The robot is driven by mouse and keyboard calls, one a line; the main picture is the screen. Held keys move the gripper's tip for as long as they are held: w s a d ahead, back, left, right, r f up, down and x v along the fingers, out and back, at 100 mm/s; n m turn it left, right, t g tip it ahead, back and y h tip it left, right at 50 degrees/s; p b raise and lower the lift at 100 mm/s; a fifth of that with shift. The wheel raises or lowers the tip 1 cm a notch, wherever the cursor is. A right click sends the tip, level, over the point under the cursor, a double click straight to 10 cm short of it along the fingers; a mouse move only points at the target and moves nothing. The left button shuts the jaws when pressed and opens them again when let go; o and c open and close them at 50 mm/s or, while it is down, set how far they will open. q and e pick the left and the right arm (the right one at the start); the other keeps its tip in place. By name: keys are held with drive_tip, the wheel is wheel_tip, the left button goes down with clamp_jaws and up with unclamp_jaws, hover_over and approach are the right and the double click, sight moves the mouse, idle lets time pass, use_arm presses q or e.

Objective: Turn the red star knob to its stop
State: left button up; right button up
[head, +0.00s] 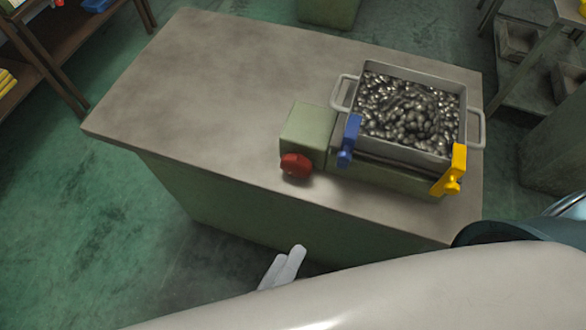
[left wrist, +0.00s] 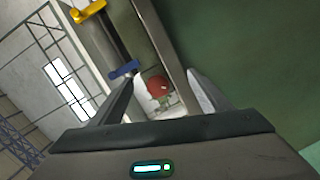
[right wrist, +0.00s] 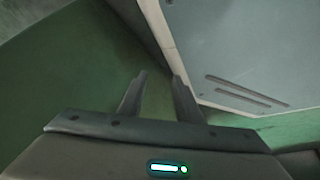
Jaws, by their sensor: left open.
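The red star knob (head: 296,165) sits on the front of a green-grey housing (head: 307,134) on the workbench. The knob (left wrist: 158,87) also shows in the left wrist view, between the fingertips and farther off. My left gripper (head: 285,255) is open and empty, in front of the bench's front edge and apart from the knob. In the left wrist view, the left gripper's (left wrist: 160,78) two fingers stand wide apart. My right gripper (right wrist: 159,76) is open with nothing between its fingers. It is away from the knob, which does not show in the right wrist view.
A blue lever (head: 349,139) is right of the knob and a yellow lever (head: 454,170) is farther right. A grey tray (head: 403,153) of dark metal pieces stands behind them. The left part of the bench top (head: 200,85) is bare.

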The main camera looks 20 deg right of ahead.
sight(294, 170)
use_arm(q)
drive_tip(key=w+a+r+m+t, duration=0.1)
drive_tip(key=m, duration=0.1)
drive_tip(key=w+a+m+t+y, duration=0.1)
drive_tip(key=m, duration=0.1)
drive_tip(key=w+a+r+m+t, duration=0.1)
drive_tip(key=m, duration=0.1)
drive_tip(key=shift+r+m+y, duration=0.35)
drive_tip(key=shift+m+y, duration=0.05)
use_arm(e)
drive_tip(key=shift+w+a+r+t, duration=0.2)
drive_tip(key=shift+w+a, duration=0.05)
drive_tip(key=shift+w, duration=0.4)
drive_tip(key=shift+w+a+r+t, duration=0.15)
drive_tip(key=shift+w+a+t, duration=0.1)
drive_tip(key=shift+w, duration=0.35)
use_arm(q)
drive_tip(key=shift+d, duration=0.1)
use_arm(e)
drive_tip(key=shift+s, duration=0.15)
